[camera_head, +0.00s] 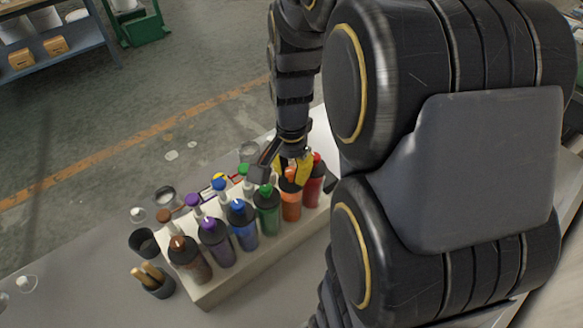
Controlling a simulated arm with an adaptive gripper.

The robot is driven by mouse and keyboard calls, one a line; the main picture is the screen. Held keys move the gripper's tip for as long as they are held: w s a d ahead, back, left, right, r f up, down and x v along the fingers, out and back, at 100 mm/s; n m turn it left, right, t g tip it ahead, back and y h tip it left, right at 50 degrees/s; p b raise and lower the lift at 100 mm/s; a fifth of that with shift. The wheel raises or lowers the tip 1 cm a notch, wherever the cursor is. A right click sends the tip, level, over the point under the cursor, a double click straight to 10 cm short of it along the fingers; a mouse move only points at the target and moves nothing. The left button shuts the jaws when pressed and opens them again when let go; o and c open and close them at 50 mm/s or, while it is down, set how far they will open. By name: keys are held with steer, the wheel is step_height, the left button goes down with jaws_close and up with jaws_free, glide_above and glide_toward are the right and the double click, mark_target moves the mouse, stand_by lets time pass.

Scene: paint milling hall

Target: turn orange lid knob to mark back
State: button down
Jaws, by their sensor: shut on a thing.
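The orange bottle (291,205) stands in the pale rack, second from the right in the front row. Its orange lid knob (290,174) shows at the top, partly covered by my gripper. My gripper (286,172) reaches down from above, with dark and yellow parts around the knob, and is shut on it. The marks on the lid and its exact turn are too small to make out.
Brown, purple, blue, green and red bottles stand close beside it in the rack (222,287). More small bottles and caps sit behind. A dark cup with wooden-handled tools (158,284) stands at the left. My arm hides the right side.

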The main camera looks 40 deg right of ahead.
steer(key=n, duration=0.6)
steer(key=shift+n, duration=0.3)
steer(key=n, duration=0.5)
steer(key=shift+w, duration=0.1)
steer(key=n, duration=0.5)
steer(key=shift+n, duration=0.4)
steer(key=n, duration=0.5)
steer(key=shift+a+n, duration=0.1)
steer(key=shift+n, duration=0.2)
steer(key=c, duration=0.8)
jaws_free()
steer(key=shift+c, duration=0.2)
steer(key=shift+r, duration=0.1)
